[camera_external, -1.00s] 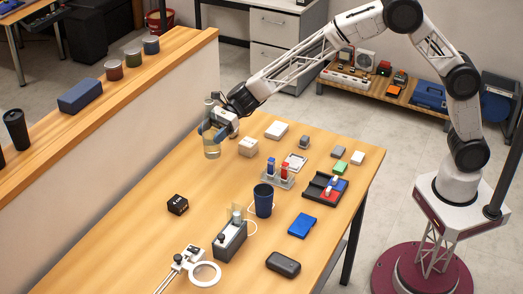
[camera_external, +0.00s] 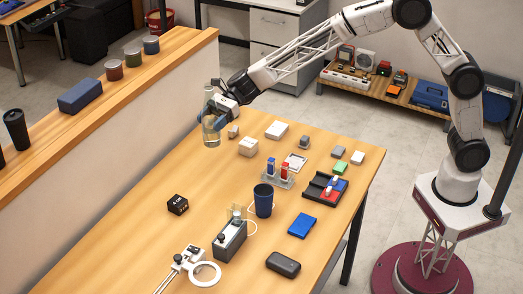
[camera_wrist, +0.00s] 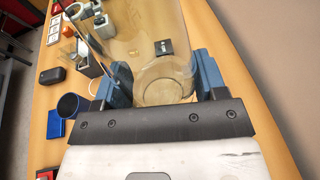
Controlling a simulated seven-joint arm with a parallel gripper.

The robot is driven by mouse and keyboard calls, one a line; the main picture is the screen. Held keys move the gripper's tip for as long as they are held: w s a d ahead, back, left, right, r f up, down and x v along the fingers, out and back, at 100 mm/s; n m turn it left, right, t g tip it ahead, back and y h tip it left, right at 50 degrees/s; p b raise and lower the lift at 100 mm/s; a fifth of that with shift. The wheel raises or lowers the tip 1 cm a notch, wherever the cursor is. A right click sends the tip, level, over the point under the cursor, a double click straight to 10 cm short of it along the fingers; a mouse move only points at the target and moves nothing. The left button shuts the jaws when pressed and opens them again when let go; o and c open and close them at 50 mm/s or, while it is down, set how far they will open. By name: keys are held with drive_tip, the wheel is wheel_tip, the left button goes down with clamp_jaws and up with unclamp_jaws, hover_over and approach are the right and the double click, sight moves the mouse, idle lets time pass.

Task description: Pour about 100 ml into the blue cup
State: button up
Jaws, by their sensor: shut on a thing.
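The blue cup (camera_external: 263,201) stands upright on the wooden table, right of the middle of the external view. In the wrist view the blue cup (camera_wrist: 72,105) is at the left. My gripper (camera_external: 219,112) is at the far left side of the table, shut on a clear glass bottle (camera_external: 210,128) with pale liquid in its lower part. The bottle is upright, well apart from the cup. In the wrist view the glass bottle (camera_wrist: 150,50) sits between the blue fingers of my gripper (camera_wrist: 165,80). Whether its base touches the table is unclear.
A rack with red and blue tubes (camera_external: 280,175) stands behind the cup, and a dark grey device (camera_external: 230,241) stands in front of it. A black cube (camera_external: 178,204) lies to the left. A low wall with a wooden ledge (camera_external: 110,100) borders the table.

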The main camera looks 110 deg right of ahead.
drive_tip(key=s+a, duration=0.6)
drive_tip(key=a, duration=0.4)
drive_tip(key=s+a, duration=0.6)
drive_tip(key=a, duration=0.4)
drive_tip(key=s+a, duration=0.6)
drive_tip(key=a, duration=0.4)
wheel_tip(320, 180, down, 12)
drive_tip(key=shift+w+f, duration=0.15)
drive_tip(key=shift+w, duration=0.05)
drive_tip(key=shift+s+m, duration=0.1)
drive_tip(key=shift+m, duration=0.2)
